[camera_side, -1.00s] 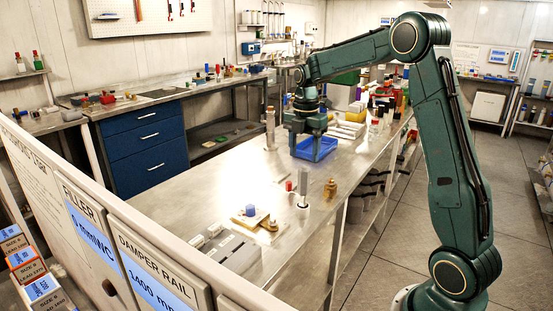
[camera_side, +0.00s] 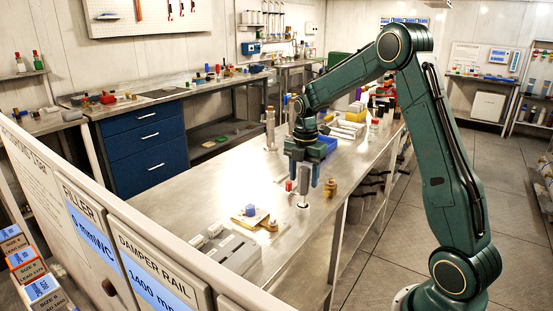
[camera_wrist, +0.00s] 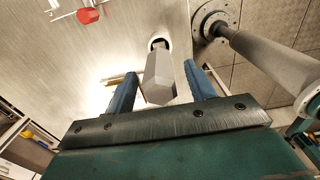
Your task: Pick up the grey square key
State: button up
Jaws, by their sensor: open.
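The grey square key (camera_side: 304,181) stands upright on the steel bench, its base in a small round light fitting. In the wrist view, the key (camera_wrist: 158,80) shows as a grey prism with a faceted end, between my two blue fingers. My gripper (camera_side: 303,174) is open and points down over the key, with a finger at each side of its top. In the wrist view, my gripper (camera_wrist: 160,73) shows a gap on both sides of the key. I cannot tell how deep the key sits between the fingers.
A small red piece (camera_side: 288,186) stands just left of the key and a brass piece (camera_side: 330,188) to the right. Bare bench lies to the left.

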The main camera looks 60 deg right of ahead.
jog(key=shift+f, duration=1.2)
jog(key=c, duration=1.1)
jog(key=shift+o, duration=0.2)
jog(key=shift+r, duration=0.2)
notch_tip(320, 180, up, 20)
jog(key=shift+f, duration=0.15)
